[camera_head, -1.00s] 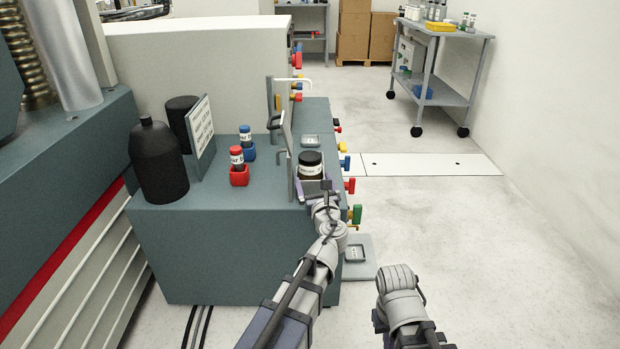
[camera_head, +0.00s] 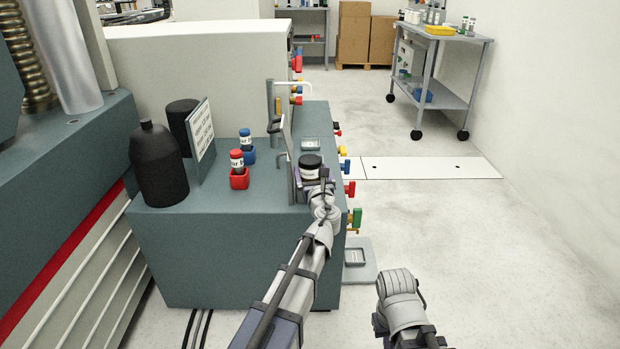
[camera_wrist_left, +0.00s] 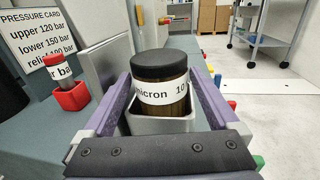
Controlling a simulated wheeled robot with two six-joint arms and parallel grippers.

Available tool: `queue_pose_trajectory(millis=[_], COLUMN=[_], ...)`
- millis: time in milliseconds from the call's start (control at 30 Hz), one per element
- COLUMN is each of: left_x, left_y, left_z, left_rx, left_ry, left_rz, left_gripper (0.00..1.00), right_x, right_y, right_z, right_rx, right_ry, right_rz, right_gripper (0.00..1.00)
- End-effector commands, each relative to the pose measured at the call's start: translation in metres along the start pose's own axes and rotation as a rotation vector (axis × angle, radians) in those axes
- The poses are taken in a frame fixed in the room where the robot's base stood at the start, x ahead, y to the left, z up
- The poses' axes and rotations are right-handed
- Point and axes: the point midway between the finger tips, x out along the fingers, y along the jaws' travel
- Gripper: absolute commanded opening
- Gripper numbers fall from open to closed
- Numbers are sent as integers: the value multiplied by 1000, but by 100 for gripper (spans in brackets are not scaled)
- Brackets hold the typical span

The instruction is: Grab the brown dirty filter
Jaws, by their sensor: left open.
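The brown filter (camera_head: 310,170) is a dark brown cylinder with a black cap and a white label. It stands upright in a small grey holder near the right edge of the teal bench. In the left wrist view the filter (camera_wrist_left: 162,90) shows part of its label, with "micron", and sits in the holder (camera_wrist_left: 160,125). My left gripper (camera_head: 314,184) is open, with its purple fingers on either side of the filter and holder. I cannot tell whether either finger touches. Part of my right arm shows at the lower right, but its gripper is not visible.
A grey upright plate and handle (camera_head: 292,165) stand just left of the filter. Red (camera_head: 238,178) and blue (camera_head: 247,155) holders with vials, a pressure card (camera_head: 200,130) and black bottles (camera_head: 158,165) are farther left. Coloured valves (camera_head: 350,188) line the bench's right side.

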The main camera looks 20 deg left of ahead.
Motion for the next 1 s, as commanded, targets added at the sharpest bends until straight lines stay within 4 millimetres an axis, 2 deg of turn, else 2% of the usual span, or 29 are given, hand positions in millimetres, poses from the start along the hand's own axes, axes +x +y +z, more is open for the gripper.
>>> queue_pose_trajectory(millis=[33, 100, 333, 1000], left_x=[10, 15, 14, 14], left_y=[-1, 0, 0, 0], left_z=[0, 0, 0, 0], left_rx=[0, 0, 0, -1], left_ry=[0, 0, 0, 0], left_rz=[1, 1, 0, 0], left_gripper=[94, 94, 92, 16], right_x=[0, 0, 0, 0], right_y=[0, 0, 0, 0], right_z=[0, 0, 0, 0], right_rx=[0, 0, 0, 0], right_ry=[0, 0, 0, 0], right_rz=[0, 0, 0, 0], right_gripper=[0, 0, 0, 0])
